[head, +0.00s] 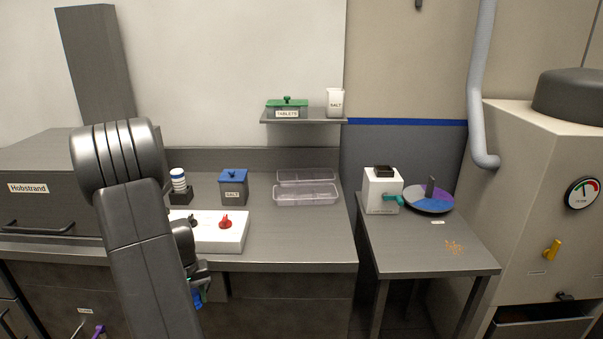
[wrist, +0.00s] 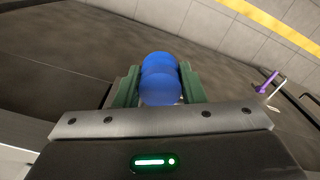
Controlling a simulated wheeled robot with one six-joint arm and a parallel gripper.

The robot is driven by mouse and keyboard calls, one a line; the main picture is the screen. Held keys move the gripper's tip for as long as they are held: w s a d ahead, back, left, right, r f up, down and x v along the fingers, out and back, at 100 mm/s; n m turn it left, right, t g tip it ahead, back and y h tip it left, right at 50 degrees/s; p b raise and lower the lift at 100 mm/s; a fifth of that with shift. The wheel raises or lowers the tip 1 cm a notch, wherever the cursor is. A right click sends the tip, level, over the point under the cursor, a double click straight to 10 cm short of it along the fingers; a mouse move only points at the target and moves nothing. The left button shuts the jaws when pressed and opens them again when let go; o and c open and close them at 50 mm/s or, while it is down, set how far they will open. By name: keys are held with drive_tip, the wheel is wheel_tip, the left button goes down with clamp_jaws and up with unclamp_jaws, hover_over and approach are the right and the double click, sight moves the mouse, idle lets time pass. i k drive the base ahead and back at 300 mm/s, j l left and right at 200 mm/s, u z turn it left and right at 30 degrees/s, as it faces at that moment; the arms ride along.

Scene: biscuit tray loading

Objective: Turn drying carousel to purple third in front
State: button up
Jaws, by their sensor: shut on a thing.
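The drying carousel (head: 428,205) is a round disc on the side table at the right, in the head view. Its front part looks blue, with a purple part toward the right and back; a dark upright piece stands on it. My gripper (head: 194,286) is far to its left, low in front of the counter. In the wrist view my gripper (wrist: 160,76) has its green fingers closed on a rounded blue thing (wrist: 161,88), which also shows below the gripper in the head view (head: 197,298). What the blue thing is cannot be told.
A white box with a teal handle (head: 382,189) stands just left of the carousel. A beige machine (head: 530,200) stands to the right.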

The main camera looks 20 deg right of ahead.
sight(435, 205)
drive_tip(key=k+l, duration=0.15)
drive_tip(key=l, duration=0.25)
drive_tip(key=k+l+z, duration=0.15)
drive_tip(key=l, duration=0.2)
drive_tip(key=k+l, duration=0.1)
drive_tip(key=l, duration=0.3)
drive_tip(key=k+l+z, duration=0.1)
drive_tip(key=l, duration=0.3)
drive_tip(key=k+l+z, duration=0.1)
drive_tip(key=l, duration=0.3)
